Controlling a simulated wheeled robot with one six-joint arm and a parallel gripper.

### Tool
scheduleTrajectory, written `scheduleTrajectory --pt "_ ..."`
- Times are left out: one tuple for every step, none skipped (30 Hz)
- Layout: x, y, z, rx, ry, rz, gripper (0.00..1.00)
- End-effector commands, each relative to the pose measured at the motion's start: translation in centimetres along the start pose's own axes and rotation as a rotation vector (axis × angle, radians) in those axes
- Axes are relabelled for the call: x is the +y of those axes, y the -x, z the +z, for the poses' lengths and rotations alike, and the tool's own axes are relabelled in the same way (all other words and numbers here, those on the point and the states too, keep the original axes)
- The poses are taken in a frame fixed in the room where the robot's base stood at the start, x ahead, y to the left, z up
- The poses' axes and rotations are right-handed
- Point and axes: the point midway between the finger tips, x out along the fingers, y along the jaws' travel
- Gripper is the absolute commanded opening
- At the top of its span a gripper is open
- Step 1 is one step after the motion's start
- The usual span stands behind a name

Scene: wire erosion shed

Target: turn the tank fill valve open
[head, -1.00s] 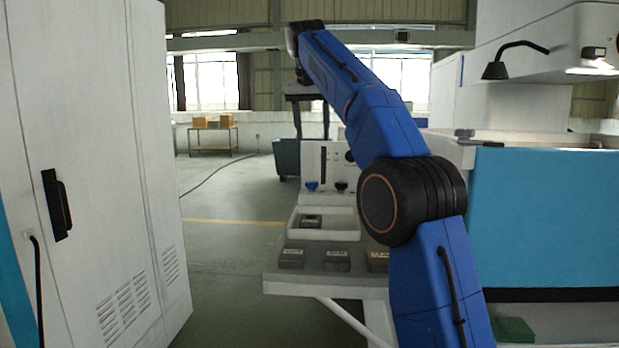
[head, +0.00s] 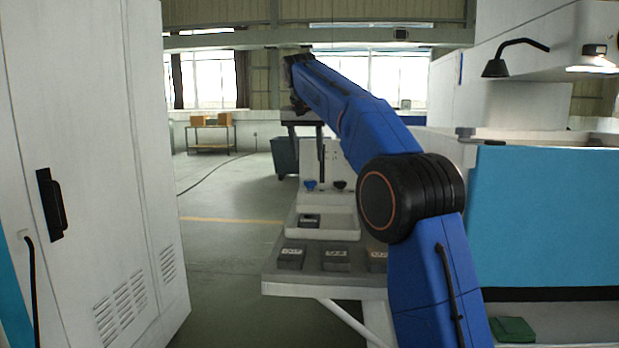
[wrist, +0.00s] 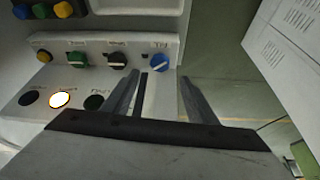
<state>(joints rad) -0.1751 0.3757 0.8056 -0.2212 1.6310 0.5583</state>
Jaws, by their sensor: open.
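A blue knob (wrist: 159,62) sits at the right end of a row on a pale panel (wrist: 60,88) in the wrist view. A short label above it is too small to read surely. A black knob (wrist: 117,61) and a green knob (wrist: 76,60) are left of it. My gripper (wrist: 159,80) is open and empty, its fingers either side of the blue knob's line, with the knob just beyond the tips. In the head view the blue knob (head: 310,185) and black knob (head: 340,185) show low on the upright panel, with my gripper (head: 321,178) in front of or above them.
A white tray (head: 292,222) holding a dark block and a bench (head: 275,272) with several grey blocks lie before the panel. A white cabinet (head: 100,170) stands left, a blue-fronted machine (head: 540,220) right. Floor between cabinet and bench is clear.

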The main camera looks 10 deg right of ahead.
Motion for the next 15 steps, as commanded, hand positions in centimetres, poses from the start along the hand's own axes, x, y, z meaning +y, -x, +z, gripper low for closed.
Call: scheduleTrajectory --pt "0.1 -0.9 0.1 -0.002 0.0 0.001 0.53" --pt "0.1 -1.5 0.1 -0.002 0.0 0.001 0.53" --pt "0.1 -2.2 0.1 -0.002 0.0 0.001 0.53" --pt "0.1 -2.7 0.1 -0.002 0.0 0.001 0.53" --pt "0.1 -3.2 0.1 -0.001 0.0 0.0 0.53" --pt "0.1 -3.9 0.1 -0.002 0.0 0.001 0.53" --pt "0.1 -4.5 0.1 -0.001 0.0 0.0 0.53" --pt "0.1 -5.0 0.1 -0.001 -0.001 0.0 0.53" --pt "0.1 -5.6 0.1 -0.002 -0.001 0.0 0.53" --pt "0.1 -6.0 0.1 -0.001 -0.001 0.0 0.53" --pt "0.1 -6.5 0.1 -0.002 -0.001 0.0 0.53" --pt "0.1 -7.0 0.1 -0.002 0.0 0.0 0.53" --pt "0.1 -7.4 0.0 0.0 0.0 -0.001 0.53" --pt "0.1 -7.7 0.0 0.0 0.0 -0.001 0.53" --pt "0.1 -8.1 0.1 -0.001 0.0 -0.001 0.53"
